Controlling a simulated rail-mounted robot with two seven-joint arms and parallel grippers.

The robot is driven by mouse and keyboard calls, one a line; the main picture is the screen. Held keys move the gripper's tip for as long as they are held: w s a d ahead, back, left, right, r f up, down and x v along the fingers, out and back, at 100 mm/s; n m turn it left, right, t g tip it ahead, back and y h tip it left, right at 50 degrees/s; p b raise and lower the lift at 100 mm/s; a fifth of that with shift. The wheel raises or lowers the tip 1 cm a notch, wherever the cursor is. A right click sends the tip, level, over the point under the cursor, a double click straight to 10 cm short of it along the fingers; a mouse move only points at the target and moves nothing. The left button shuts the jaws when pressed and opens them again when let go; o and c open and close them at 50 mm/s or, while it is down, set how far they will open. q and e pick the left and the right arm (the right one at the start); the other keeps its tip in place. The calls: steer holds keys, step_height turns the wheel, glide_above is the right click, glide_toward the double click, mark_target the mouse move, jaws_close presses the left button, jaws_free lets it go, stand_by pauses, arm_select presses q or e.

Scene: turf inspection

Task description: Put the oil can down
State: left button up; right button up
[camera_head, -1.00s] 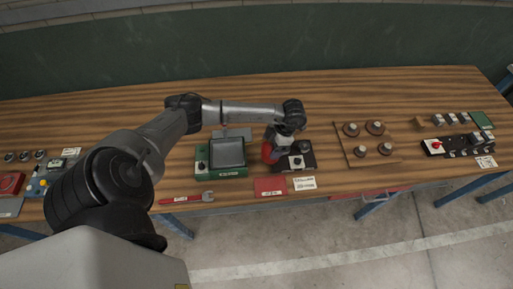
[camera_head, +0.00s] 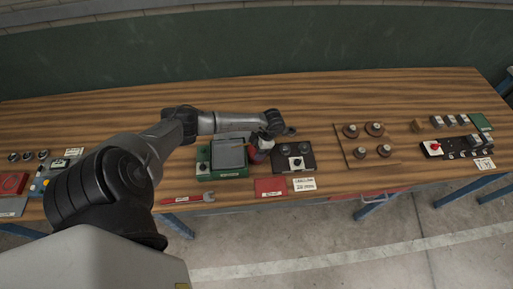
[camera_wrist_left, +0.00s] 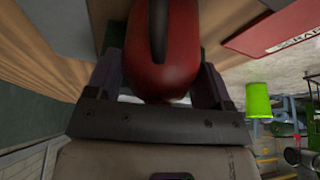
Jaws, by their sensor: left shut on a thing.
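The oil can, a red body, shows in the head view (camera_head: 257,154), between the green-based unit and the black plate, partly hidden by my left gripper (camera_head: 263,143). In the left wrist view the red can (camera_wrist_left: 165,70) fills the space between the two fingers of my left gripper (camera_wrist_left: 160,88), which is shut on it. A dark strip, perhaps its handle, runs along the can. I cannot tell whether the can's base touches the table. My right gripper is in neither view.
The green-based unit (camera_head: 222,173) stands close left of the can, and the black plate with knobs (camera_head: 306,153) close right. The wooden table (camera_head: 290,105) is clear behind.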

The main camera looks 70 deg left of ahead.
arm_select(q)
steer(key=shift+f, duration=0.1)
steer(key=shift+f, duration=0.15)
steer(key=o, duration=1.1)
